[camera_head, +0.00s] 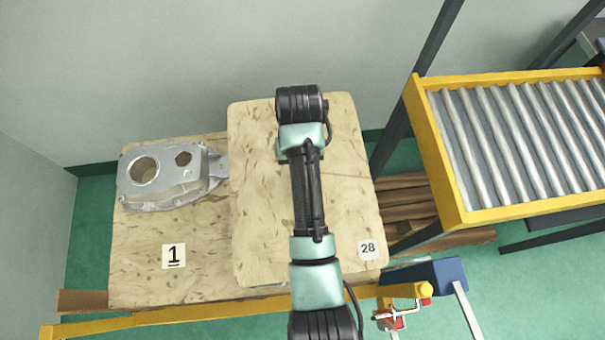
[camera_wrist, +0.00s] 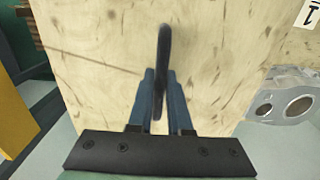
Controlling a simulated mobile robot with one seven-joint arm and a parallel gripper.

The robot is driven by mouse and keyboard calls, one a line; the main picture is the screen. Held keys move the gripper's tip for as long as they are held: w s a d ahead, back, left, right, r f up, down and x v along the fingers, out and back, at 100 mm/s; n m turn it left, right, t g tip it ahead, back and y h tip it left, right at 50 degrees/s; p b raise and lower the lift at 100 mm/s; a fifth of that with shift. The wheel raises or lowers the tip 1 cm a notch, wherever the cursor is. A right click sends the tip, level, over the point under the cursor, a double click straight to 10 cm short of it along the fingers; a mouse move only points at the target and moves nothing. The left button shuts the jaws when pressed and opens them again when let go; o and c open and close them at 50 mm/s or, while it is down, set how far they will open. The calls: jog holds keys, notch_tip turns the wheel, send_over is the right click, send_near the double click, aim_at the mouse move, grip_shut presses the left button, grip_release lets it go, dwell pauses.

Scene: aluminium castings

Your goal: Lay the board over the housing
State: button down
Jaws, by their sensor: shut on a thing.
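The board (camera_head: 255,200) is a pale wooden panel with rounded corners and a label 28 near its lower right corner. It appears raised above the worktable, to the right of the housing. The housing (camera_head: 150,195) is a silver casting with round openings, and the board hides its right end in the head view. It also shows at the right of the wrist view (camera_wrist: 298,104). My gripper (camera_wrist: 160,88) is shut on a dark upright handle (camera_wrist: 163,50) on the board. In the head view my arm hides the gripper and the middle of the board.
The wooden worktable (camera_head: 140,250) has a label 1 and bare room in front of the housing. A roller conveyor with a yellow frame (camera_head: 445,170) stands at the right. Stacked planks (camera_head: 405,205) lie between. A wall rises behind the table.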

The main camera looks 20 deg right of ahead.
notch_tip(320, 180, down, 7)
dwell(0.4)
jog(key=shift+f, duration=0.1)
jog(key=c, duration=0.8)
grip_release()
jog(key=shift+c, duration=0.2)
notch_tip(320, 180, up, 12)
jog(key=shift+r, duration=0.1)
